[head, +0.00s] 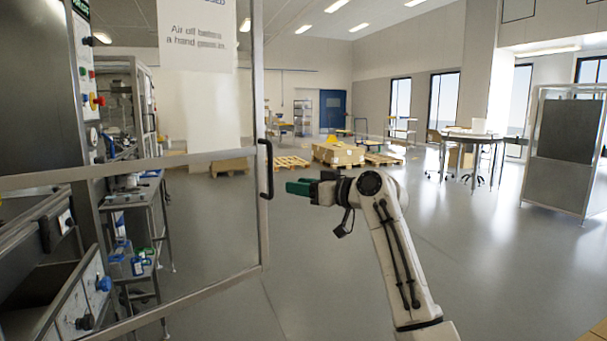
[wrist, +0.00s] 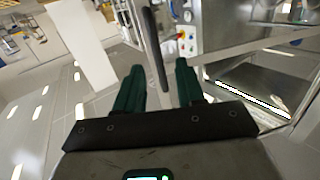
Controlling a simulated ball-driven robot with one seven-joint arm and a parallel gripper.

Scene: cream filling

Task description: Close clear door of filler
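The clear door (head: 190,215) has a metal frame and stands swung out from the filler (head: 40,90) at the left of the head view. A black vertical handle (head: 265,168) sits on its right frame edge. My gripper (head: 289,187), with green fingers, is just right of the handle and points left at it, with a small gap visible. In the wrist view my gripper (wrist: 159,66) is open, and the handle (wrist: 154,48) shows between the two fingers. I cannot tell whether the handle's lower end is within their reach. The gripper holds nothing.
A metal rack (head: 140,215) with blue items stands behind the clear panel. Pallets with boxes (head: 338,154), a round table (head: 472,136) and a grey framed panel (head: 568,130) stand farther back. The floor (head: 480,240) on the right is clear.

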